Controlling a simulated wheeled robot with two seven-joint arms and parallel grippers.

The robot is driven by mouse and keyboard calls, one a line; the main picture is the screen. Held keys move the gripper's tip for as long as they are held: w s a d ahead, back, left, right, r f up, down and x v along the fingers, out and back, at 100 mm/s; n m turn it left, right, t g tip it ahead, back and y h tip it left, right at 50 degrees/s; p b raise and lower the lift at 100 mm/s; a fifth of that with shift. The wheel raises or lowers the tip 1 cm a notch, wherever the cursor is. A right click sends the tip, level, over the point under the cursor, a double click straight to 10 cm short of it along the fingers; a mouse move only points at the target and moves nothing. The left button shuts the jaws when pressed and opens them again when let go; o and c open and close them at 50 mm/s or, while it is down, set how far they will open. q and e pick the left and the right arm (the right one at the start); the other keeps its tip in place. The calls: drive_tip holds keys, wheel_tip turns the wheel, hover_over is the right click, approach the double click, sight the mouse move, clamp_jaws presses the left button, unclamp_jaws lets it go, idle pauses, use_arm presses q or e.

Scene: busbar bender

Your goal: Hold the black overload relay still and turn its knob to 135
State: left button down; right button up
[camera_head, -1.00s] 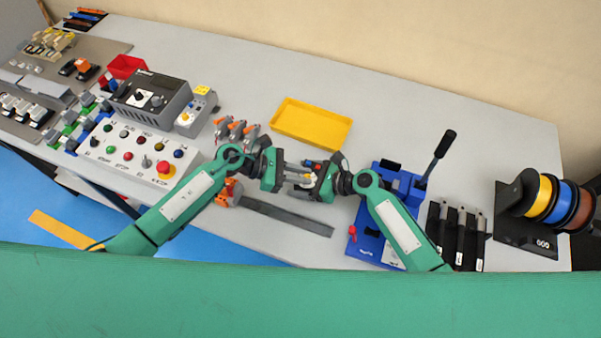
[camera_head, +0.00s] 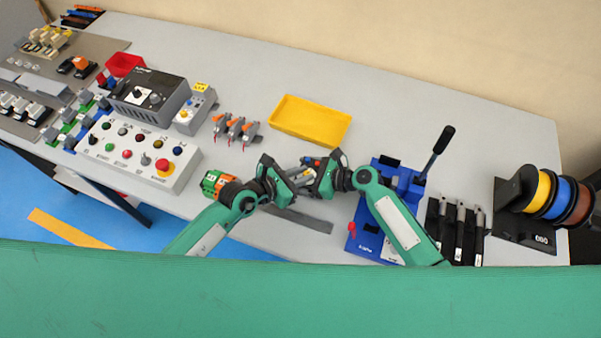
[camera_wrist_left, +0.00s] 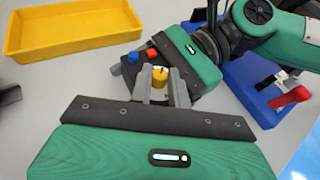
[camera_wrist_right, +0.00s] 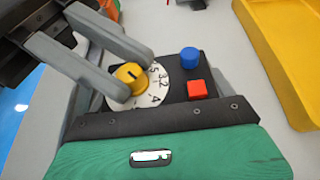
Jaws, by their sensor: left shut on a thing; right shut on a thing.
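The black overload relay (camera_wrist_right: 181,82) has a blue button, a red button and a yellow knob (camera_wrist_right: 130,77) on a white numbered dial. My right gripper (camera_head: 313,172) is shut on the relay's body and holds it above the table. My left gripper (camera_head: 304,178) comes from the other side, its two grey fingers shut on the knob. The knob also shows between those fingers in the left wrist view (camera_wrist_left: 160,74). A dark pointer line shows on the knob top, but part of the dial is hidden by fingers and I cannot read the setting for sure.
A yellow tray (camera_head: 310,122) lies behind the grippers. The blue bender (camera_head: 371,222) with its upright lever stands at right. A grey bar (camera_head: 298,219) lies below the grippers. Orange-levered connectors (camera_head: 236,130) and a control box (camera_head: 137,152) are at left.

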use_arm(q)
drive_tip(key=shift+n+y, duration=0.3)
drive_tip(key=shift+n, duration=0.1)
use_arm(e)
drive_tip(key=shift+a, duration=0.1)
use_arm(q)
drive_tip(key=c, duration=1.4)
unclamp_jaws()
drive_tip(key=shift+o, duration=0.4)
drive_tip(key=shift+s, duration=0.1)
drive_tip(key=shift+d+t, duration=0.1)
drive_tip(key=shift+t, duration=0.2)
drive_tip(key=shift+s, duration=0.15)
drive_tip(key=v, duration=0.8)
drive_tip(key=shift+w+a, duration=0.2)
drive_tip(key=shift+w, duration=0.1)
use_arm(e)
drive_tip(key=o, duration=1)
